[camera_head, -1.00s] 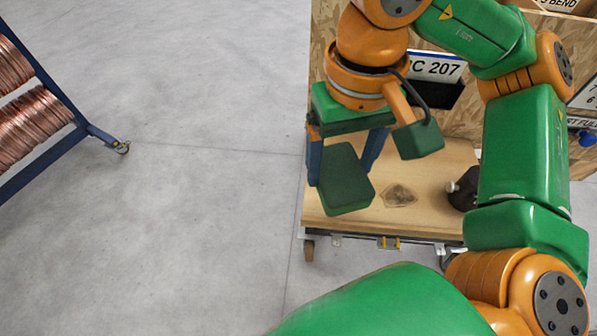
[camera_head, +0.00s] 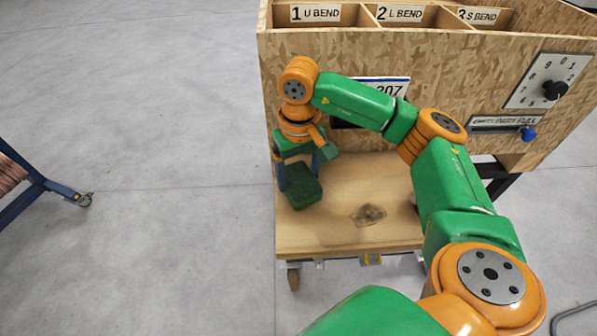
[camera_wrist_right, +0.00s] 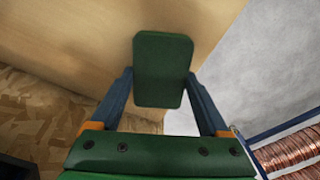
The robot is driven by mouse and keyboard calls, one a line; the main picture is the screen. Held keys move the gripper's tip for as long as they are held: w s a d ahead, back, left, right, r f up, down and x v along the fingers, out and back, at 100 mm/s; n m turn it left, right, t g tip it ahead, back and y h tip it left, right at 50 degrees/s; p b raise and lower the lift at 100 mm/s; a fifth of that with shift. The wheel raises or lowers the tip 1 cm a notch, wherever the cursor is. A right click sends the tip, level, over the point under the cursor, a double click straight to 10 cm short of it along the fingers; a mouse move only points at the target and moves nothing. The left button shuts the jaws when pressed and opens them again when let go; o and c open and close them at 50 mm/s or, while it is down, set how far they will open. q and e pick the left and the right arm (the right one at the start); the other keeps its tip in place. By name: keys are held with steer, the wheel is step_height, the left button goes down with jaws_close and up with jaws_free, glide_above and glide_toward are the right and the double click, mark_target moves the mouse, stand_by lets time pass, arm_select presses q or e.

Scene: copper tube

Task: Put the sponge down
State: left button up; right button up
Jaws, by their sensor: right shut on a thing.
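A dark green sponge (camera_head: 301,186) is at the left end of the wooden table top (camera_head: 335,238). My right gripper (camera_head: 298,176) points down and is shut on it. In the right wrist view the sponge (camera_wrist_right: 163,70) sits between the two blue fingers, with the pale wood behind it. I cannot tell whether the sponge touches the table top or hangs just above it. My left gripper is not in view.
A dark stain (camera_head: 368,214) marks the table to the right of the sponge. A chipboard cabinet (camera_head: 450,70) with labelled bins stands behind. The table's front and left edges drop to open grey floor. A copper coil rack (camera_head: 30,180) is at far left.

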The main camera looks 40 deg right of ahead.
mark_target(298, 179)
steer(key=shift+a+f+b, duration=0.1)
steer(key=shift+f+b, duration=0.05)
steer(key=shift+b, duration=0.15)
steer(key=o, duration=1.3)
steer(key=shift+r+p, duration=0.4)
steer(key=shift+r, duration=0.05)
step_height(298, 179, up, 6)
steer(key=shift+f, duration=0.25)
step_height(298, 179, up, 6)
steer(key=shift+r+p, duration=0.1)
steer(key=shift+p, duration=0.95)
